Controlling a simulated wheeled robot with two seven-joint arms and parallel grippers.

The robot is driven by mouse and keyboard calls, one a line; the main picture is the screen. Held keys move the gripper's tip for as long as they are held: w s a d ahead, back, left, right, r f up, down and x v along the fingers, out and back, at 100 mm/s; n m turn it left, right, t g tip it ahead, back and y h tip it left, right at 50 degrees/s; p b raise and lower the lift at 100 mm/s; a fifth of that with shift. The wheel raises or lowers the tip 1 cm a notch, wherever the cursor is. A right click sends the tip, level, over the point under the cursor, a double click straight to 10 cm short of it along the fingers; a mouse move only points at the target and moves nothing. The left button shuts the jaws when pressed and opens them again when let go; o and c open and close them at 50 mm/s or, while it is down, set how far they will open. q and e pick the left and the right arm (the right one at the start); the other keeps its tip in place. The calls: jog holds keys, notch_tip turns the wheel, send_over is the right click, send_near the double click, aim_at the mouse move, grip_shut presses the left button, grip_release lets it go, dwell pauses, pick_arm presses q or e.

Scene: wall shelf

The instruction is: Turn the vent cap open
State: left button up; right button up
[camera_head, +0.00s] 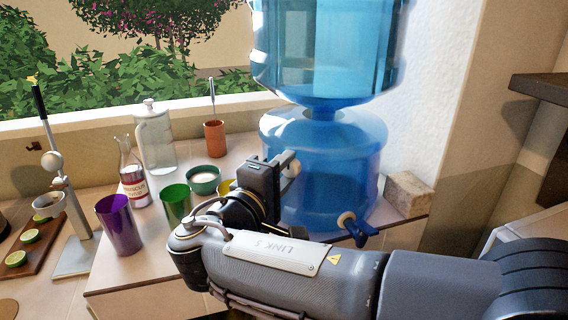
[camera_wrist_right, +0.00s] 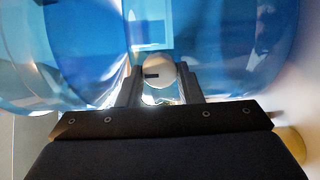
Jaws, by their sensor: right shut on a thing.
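The vent cap (camera_wrist_right: 160,70) is a small round white knob with a short dark mark lying level on its face. It sits on the side of the lower blue water container (camera_head: 322,185). My right gripper (camera_wrist_right: 160,88) is shut on the cap, with one finger on each side of it. In the head view the right gripper (camera_head: 284,166) is against the container's left side, and the pale cap (camera_head: 291,160) shows only partly behind it. My left gripper is not in view.
A tap with a blue handle (camera_head: 358,230) sticks out low on the container, close above my right forearm. Purple (camera_head: 119,226) and green (camera_head: 175,205) cups, a bottle (camera_head: 134,180) and a glass jug (camera_head: 156,140) stand left of the gripper. A stone block (camera_head: 408,194) is at right.

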jog(key=shift+n+p, duration=0.8)
jog(key=shift+n, duration=0.8)
jog(key=shift+f, duration=0.15)
jog(key=o, duration=0.9)
jog(key=shift+o, duration=0.2)
jog(key=b+v, duration=0.1)
jog(key=v, duration=0.7)
